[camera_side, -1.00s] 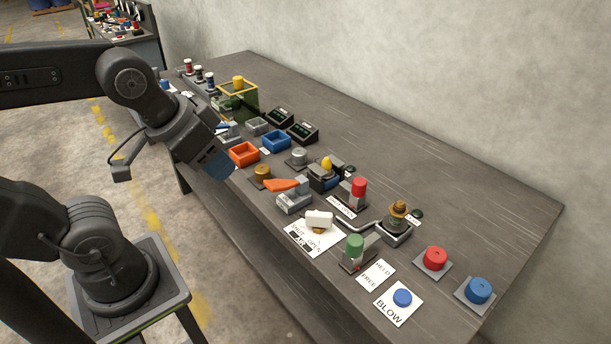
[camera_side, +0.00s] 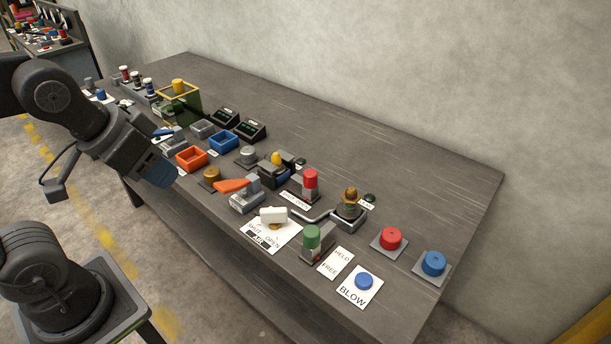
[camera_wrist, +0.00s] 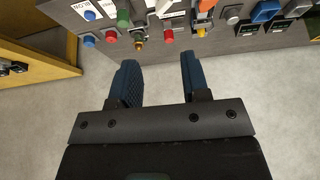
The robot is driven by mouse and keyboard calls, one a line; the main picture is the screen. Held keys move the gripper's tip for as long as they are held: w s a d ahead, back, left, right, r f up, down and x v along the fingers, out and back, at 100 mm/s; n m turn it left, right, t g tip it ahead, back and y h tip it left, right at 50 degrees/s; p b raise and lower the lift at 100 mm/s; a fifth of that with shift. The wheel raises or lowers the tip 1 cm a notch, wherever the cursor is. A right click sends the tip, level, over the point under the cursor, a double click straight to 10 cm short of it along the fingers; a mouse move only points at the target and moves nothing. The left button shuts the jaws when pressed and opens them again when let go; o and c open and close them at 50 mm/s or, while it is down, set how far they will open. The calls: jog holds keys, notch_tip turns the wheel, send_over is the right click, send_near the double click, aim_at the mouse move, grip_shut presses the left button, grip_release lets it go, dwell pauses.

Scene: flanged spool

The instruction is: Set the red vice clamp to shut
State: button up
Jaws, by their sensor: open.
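A red cylinder (camera_side: 310,180) stands on a small grey block with a white label strip beside it, mid-bench in the side view. It also appears as a red round top (camera_wrist: 169,36) at the upper middle of the wrist view. My gripper (camera_side: 160,173) is open, beyond the bench's left front edge. Its blue fingers (camera_wrist: 158,60) are apart and empty, clear of everything.
Near the red cylinder stand a white-handled air valve (camera_side: 272,215), a green cylinder (camera_side: 312,237) and a brown stacked spool (camera_side: 350,197). Red (camera_side: 391,238) and blue (camera_side: 434,262) cylinders stand at right. Orange (camera_side: 192,158) and blue (camera_side: 223,141) trays lie left. The back strip is bare.

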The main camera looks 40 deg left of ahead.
jog(key=shift+o, duration=0.3)
jog(key=shift+o, duration=0.9)
jog(key=shift+w+r, duration=0.2)
jog(key=shift+o, duration=0.9)
jog(key=w+r+g, duration=0.1)
jog(key=w+r, duration=0.2)
jog(key=w, duration=0.6)
jog(key=shift+r+m+g, duration=0.15)
jog(key=shift+m+g, duration=0.15)
jog(key=shift+m, duration=0.1)
jog(key=m+g, duration=0.2)
jog(key=g, duration=0.2)
send_over(311, 172)
notch_tip(311, 172, down, 14)
notch_tip(311, 172, down, 14)
jog(key=shift+f, duration=0.1)
jog(key=shift+c, duration=0.4)
